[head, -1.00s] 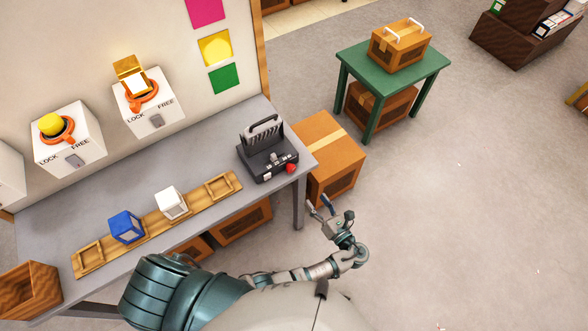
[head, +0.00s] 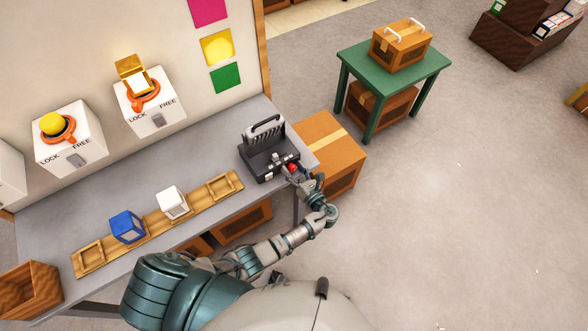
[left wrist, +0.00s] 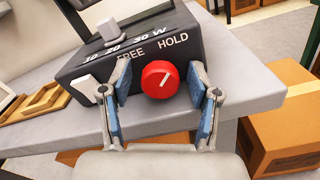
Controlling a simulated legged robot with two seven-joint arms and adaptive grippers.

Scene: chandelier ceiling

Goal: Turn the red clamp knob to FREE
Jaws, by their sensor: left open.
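The red clamp knob (left wrist: 160,79) is on the front face of a dark device (head: 262,160) at the right end of the grey table. In the left wrist view its white pointer line tilts up and right, toward the word HOLD; FREE is printed to the left. In the head view the knob (head: 293,168) is partly covered by my left gripper (head: 292,174). In the left wrist view my left gripper (left wrist: 162,85) is open, with one blue-padded finger on each side of the knob. I cannot tell whether either pad touches it. My right gripper is not in view.
A wooden rail (head: 150,232) on the table (head: 90,196) holds a blue cube (head: 126,227) and a white cube (head: 172,203). Two LOCK/FREE boxes (head: 84,153) are on the wall panel. A cardboard box (head: 330,150) stands beyond the table's right end.

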